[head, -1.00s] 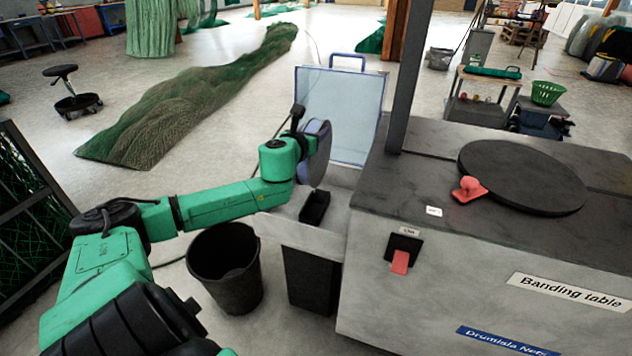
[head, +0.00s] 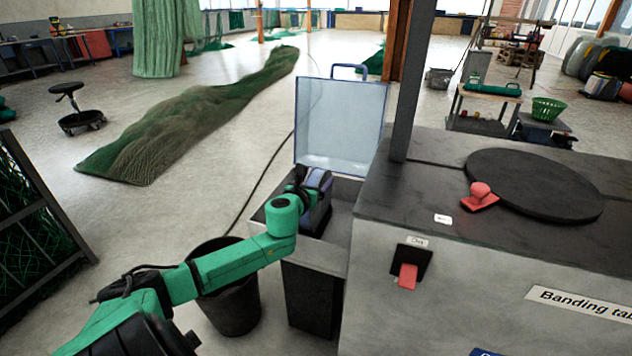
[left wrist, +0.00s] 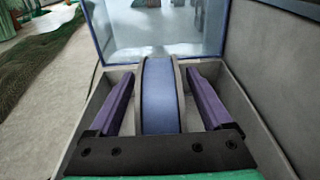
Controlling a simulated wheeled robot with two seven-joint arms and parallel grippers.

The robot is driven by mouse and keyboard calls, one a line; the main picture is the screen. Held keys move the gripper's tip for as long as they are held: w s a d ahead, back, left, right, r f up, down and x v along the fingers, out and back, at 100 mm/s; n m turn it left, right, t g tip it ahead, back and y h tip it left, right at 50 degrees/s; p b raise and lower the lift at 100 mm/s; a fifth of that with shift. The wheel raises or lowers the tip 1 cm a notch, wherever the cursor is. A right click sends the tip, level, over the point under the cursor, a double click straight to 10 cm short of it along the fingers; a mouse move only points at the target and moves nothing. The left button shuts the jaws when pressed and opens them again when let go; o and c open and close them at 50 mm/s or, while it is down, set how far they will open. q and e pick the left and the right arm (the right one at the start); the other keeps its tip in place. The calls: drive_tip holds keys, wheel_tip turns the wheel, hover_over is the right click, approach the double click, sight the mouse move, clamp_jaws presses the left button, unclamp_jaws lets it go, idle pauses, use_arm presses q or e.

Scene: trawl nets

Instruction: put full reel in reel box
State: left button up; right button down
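The full reel (head: 322,214), blue-violet wound between grey flanges, stands upright inside the reel box (head: 340,240). The box is a grey bin with its clear, blue-edged lid (head: 341,120) raised at the back. In the left wrist view the reel (left wrist: 160,95) stands between the two purple fingers of my left gripper (left wrist: 160,77). A gap shows on each side of the reel, so the gripper is open around it. In the head view the left gripper (head: 313,184) is down at the box, partly covering the reel. The reel's underside is hidden. My right gripper is not in view.
The banding table (head: 440,300), with a dark round plate (head: 535,185) and a red-handled piece (head: 480,195), stands close on the right, with a grey post (head: 410,80). A black bucket (head: 235,300) stands left of the box. Green netting (head: 190,120) lies on the floor beyond.

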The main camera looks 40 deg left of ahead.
use_arm(q)
drive_tip(key=shift+s+d, duration=0.15)
drive_tip(key=shift+s, duration=0.3)
drive_tip(key=p+v, duration=0.3)
drive_tip(key=v, duration=0.8)
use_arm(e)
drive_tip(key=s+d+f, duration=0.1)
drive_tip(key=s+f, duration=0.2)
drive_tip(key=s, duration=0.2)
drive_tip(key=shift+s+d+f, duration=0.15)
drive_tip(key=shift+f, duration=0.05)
use_arm(q)
drive_tip(key=shift+d, duration=0.1)
